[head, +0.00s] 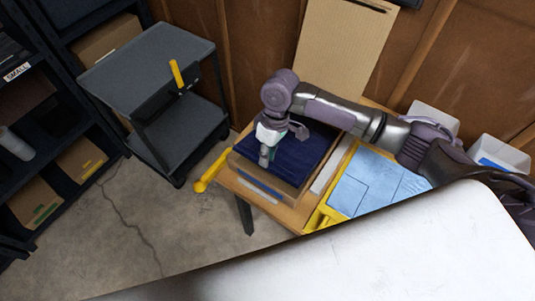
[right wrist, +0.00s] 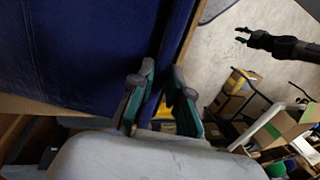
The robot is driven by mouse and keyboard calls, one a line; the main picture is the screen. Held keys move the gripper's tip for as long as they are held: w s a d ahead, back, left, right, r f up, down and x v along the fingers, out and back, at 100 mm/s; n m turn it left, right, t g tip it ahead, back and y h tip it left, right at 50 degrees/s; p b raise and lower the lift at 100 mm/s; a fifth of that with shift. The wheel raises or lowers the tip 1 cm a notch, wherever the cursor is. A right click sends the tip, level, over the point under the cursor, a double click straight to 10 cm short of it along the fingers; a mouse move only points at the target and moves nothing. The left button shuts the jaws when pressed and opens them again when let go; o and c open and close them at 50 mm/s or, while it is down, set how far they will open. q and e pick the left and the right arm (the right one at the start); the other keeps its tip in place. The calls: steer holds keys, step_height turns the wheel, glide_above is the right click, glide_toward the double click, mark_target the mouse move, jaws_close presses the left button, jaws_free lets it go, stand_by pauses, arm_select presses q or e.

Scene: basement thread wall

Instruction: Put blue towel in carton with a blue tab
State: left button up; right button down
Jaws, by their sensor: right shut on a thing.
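The dark blue towel (head: 305,155) lies spread within the rim of a low cardboard carton (head: 243,167) on the wooden table. A blue tab (head: 262,187) shows on the carton's near side. My right gripper (head: 267,155) is over the towel's left part. In the right wrist view its fingers (right wrist: 155,100) are shut on a fold of the dark blue towel (right wrist: 90,50). How far the towel rests on the carton floor is hidden. What looks like my left gripper (right wrist: 241,35) shows small in the right wrist view, fingers apart and empty, away from the towel.
A yellow-edged tray (head: 325,213) with light blue folded cloth (head: 370,180) is right of the carton. White bins (head: 500,153) stand at the back right. A grey cart (head: 150,60) and shelves are at left. A white surface (head: 400,260) fills the front.

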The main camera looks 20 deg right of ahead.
steer(key=shift+f, duration=0.3)
steer(key=c, duration=1.3)
jaws_free()
steer(key=shift+o, duration=0.8)
arm_select(q)
steer(key=shift+s+f+b, duration=0.25)
steer(key=shift+f+b, duration=0.8)
steer(key=shift+b, duration=0.1)
arm_select(e)
steer(key=v, duration=1.2)
steer(key=shift+s, duration=0.1)
